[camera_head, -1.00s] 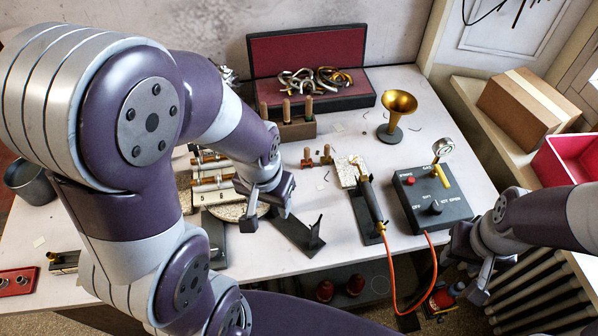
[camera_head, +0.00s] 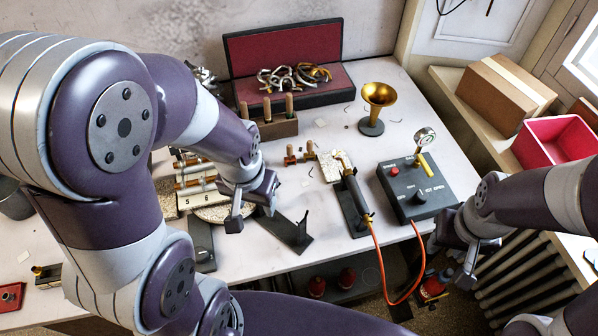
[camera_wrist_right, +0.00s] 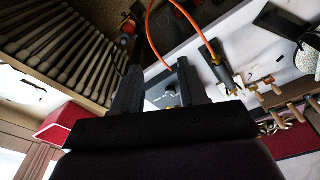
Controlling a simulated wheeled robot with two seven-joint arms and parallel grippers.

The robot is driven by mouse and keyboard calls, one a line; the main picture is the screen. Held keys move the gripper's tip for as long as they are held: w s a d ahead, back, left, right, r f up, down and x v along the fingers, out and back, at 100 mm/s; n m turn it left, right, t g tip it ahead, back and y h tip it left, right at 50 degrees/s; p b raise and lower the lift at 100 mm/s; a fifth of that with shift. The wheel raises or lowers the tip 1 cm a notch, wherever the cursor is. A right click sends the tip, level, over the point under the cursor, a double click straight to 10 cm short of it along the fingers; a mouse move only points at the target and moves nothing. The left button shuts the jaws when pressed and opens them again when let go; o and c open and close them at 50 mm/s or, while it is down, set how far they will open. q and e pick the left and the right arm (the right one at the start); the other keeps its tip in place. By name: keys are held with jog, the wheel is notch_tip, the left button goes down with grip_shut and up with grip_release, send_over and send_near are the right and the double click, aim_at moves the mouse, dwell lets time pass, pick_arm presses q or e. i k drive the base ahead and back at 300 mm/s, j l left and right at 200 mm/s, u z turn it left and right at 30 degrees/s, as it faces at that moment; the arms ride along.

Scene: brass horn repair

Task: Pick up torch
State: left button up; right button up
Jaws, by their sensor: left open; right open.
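The torch (camera_head: 356,196) has a dark handle and a brass neck and lies tilted on a black stand (camera_head: 346,213) on the table. An orange hose (camera_head: 377,250) runs from its lower end. My left gripper (camera_head: 251,208) is open and empty above the table, left of the torch. My right gripper (camera_head: 451,258) is open and empty near the table's front right edge, right of the torch and apart from it. In the right wrist view, the open fingers (camera_wrist_right: 158,82) show nothing between them in grasp. The torch (camera_wrist_right: 214,66) lies beyond them to the right.
A black control box (camera_head: 417,187) with a gauge stands between the torch and my right gripper. A brass bell (camera_head: 378,94) stands behind. Another black stand (camera_head: 290,232) is beside my left gripper. The hose loops past the front edge. A radiator (camera_head: 515,275) is at right.

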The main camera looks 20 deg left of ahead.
aim_at(361, 207)
jog(key=l+u, duration=0.15)
jog(key=u, duration=0.35)
jog(key=l+u, duration=0.2)
jog(key=u, duration=0.25)
jog(key=l+u, duration=0.2)
jog(key=u, duration=0.3)
